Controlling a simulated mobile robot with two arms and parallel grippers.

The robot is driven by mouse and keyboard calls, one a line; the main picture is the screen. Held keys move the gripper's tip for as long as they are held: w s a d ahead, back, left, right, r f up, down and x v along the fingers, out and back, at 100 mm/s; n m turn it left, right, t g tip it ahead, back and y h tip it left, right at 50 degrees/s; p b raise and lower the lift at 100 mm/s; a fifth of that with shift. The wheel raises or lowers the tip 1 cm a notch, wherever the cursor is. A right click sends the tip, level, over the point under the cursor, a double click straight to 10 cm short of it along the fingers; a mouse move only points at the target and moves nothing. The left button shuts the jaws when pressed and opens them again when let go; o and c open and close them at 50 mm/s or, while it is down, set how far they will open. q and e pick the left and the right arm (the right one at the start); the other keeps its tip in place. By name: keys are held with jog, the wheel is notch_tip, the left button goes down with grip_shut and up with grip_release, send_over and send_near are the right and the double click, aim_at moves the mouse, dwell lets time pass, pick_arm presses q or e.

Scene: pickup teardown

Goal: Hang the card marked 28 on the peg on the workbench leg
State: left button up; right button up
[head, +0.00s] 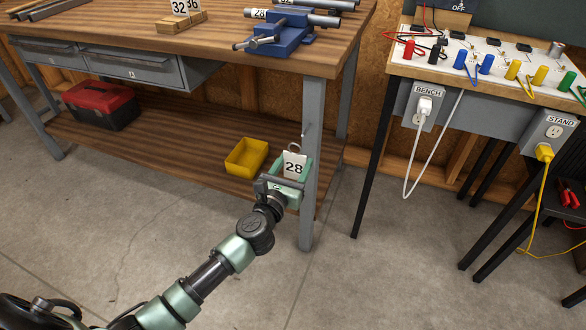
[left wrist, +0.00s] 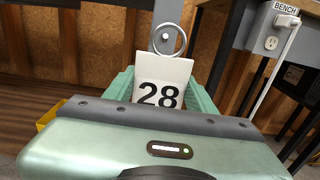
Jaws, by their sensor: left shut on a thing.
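The white card marked 28 (head: 293,167) is held upright in my left gripper (head: 287,178), in front of the workbench leg (head: 312,165). The card also fills the middle of the left wrist view (left wrist: 162,82). A metal ring (head: 294,147) stands at its top edge; in the left wrist view the ring (left wrist: 181,42) is in front of the grey leg (left wrist: 170,12). A small peg (head: 306,127) shows on the leg, just above and right of the ring in the head view. I cannot tell whether the ring touches the peg. My right gripper is out of view.
A yellow bin (head: 246,157) and a red toolbox (head: 100,104) are on the lower shelf (head: 170,150). A blue vise (head: 277,35) is on the bench top. A test panel with hanging cables (head: 430,150) stands at right. Open concrete floor lies in front.

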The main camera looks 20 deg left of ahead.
pick_arm(q)
jog(key=shift+w, duration=0.6)
jog(key=shift+w+f+b, duration=0.25)
jog(key=shift+w+b, duration=0.55)
jog(key=shift+w, duration=0.4)
jog(key=shift+w+d+f+b, duration=0.1)
jog(key=shift+w+f+b, duration=0.15)
jog(key=shift+w+b, duration=0.45)
jog(key=shift+w+f+b, duration=0.2)
jog(key=shift+w+b, duration=0.05)
jog(key=shift+w, duration=0.75)
jog(key=shift+f, duration=0.1)
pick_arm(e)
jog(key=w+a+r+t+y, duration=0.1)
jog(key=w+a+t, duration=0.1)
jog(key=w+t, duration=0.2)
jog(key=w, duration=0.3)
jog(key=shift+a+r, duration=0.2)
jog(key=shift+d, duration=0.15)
pick_arm(q)
jog(key=o, duration=1.4)
